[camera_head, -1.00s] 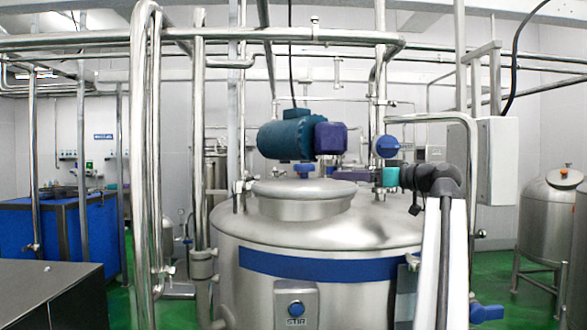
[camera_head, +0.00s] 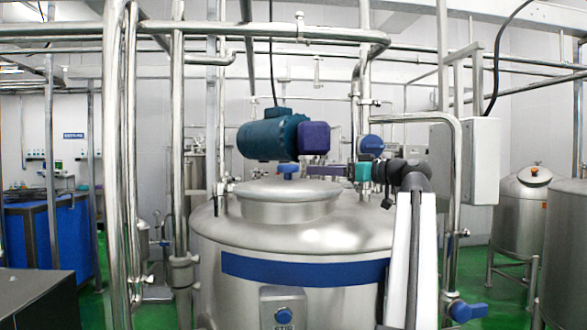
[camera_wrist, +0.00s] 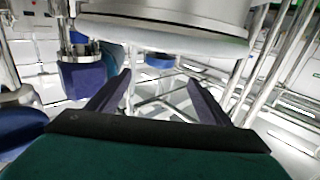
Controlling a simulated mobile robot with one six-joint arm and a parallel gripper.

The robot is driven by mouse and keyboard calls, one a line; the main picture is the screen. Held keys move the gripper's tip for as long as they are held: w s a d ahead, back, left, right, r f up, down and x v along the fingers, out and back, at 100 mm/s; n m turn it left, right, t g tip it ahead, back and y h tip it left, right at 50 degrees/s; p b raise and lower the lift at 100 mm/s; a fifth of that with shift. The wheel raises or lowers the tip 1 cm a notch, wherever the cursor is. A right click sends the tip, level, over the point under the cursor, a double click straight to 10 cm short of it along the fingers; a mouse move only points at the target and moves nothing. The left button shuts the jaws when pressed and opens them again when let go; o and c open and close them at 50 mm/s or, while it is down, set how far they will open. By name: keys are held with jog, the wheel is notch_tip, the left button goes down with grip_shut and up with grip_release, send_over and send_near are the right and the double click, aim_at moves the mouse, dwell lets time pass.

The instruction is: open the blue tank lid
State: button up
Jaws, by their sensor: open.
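A large steel tank (camera_head: 330,272) with a blue band (camera_head: 300,270) stands in the middle of the head view. Its raised round steel lid (camera_head: 290,190) lies on top and looks shut. A small blue knob (camera_head: 287,169) shows at the lid's top, under a teal and purple motor (camera_head: 270,136). My gripper (camera_head: 308,170) is just right of this knob, above the lid's right part, apart from the knob. In the wrist view, my gripper (camera_wrist: 158,78) has its purple fingers spread and empty. A blue part (camera_wrist: 160,60) appears between and beyond the fingertips.
Vertical steel pipes (camera_head: 178,140) stand left of the tank, and a grey box (camera_head: 466,160) hangs right of it. A blue valve handle (camera_head: 467,311) is low at the right. The motor hangs close above the lid.

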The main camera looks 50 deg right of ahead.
aim_at(296, 167)
jog(key=w+p, duration=0.1)
jog(key=w, duration=0.2)
jog(key=w+p, duration=0.2)
jog(key=w, duration=0.2)
jog(key=w+a+p, duration=0.1)
jog(key=w, duration=0.3)
jog(key=shift+w+r, duration=0.1)
jog(key=shift+w, duration=0.05)
jog(key=shift+w+p, duration=0.45)
jog(key=shift+w, duration=0.2)
jog(key=c, duration=1.5)
jog(key=shift+a, duration=0.1)
jog(key=shift+s, duration=0.1)
